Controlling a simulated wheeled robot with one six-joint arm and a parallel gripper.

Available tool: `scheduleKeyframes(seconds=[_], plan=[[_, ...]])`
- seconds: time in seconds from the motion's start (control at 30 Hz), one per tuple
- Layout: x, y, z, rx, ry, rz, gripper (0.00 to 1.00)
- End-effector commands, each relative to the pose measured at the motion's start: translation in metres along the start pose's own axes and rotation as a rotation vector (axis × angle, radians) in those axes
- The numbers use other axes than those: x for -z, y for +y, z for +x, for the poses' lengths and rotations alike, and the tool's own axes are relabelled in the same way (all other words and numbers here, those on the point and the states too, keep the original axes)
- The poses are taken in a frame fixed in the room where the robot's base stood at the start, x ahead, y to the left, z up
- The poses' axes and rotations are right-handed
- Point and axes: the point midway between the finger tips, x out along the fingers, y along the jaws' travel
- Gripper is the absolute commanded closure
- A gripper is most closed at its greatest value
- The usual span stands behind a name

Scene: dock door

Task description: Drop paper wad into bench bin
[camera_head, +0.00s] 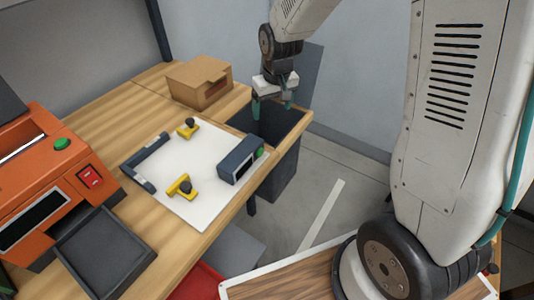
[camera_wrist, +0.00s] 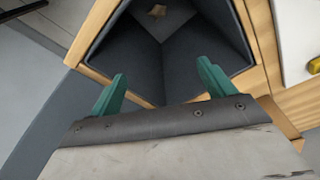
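The bench bin (camera_head: 287,172) is a dark grey, open-topped box set in the bench's far right corner. In the wrist view its inner wall (camera_wrist: 120,45) runs down to a paler floor. A small tan, crumpled-looking piece, which looks like the paper wad (camera_wrist: 158,11), lies on that floor near the top edge of the picture. The wad does not show in the head view. My gripper (camera_head: 273,104) hangs above the bin opening, pointing down. In the wrist view its green fingers (camera_wrist: 163,88) are wide apart with nothing between them.
A cardboard box (camera_head: 190,88) stands on the bench just left of the bin. A white mat (camera_head: 185,155) holds yellow pieces and a grey device (camera_head: 240,160). An orange machine (camera_head: 50,190) and a black tray (camera_head: 103,250) are at left. A wall is behind the bin.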

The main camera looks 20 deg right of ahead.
Motion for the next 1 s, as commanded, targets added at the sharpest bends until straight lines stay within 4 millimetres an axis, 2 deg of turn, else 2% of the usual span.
scheduleKeyframes(seconds=[0.13,0.23,0.5,0.63,1.0], plan=[[0.0,0.0,-0.002,0.0,0.001,0.0,0.18],[0.001,0.0,-0.01,0.0,0.004,0.0,0.18],[0.001,0.0,-0.056,0.0,0.004,0.0,0.18],[0.001,0.0,-0.071,0.0,0.002,0.0,0.18],[0.0,0.0,-0.078,0.0,0.0,0.0,0.18]])
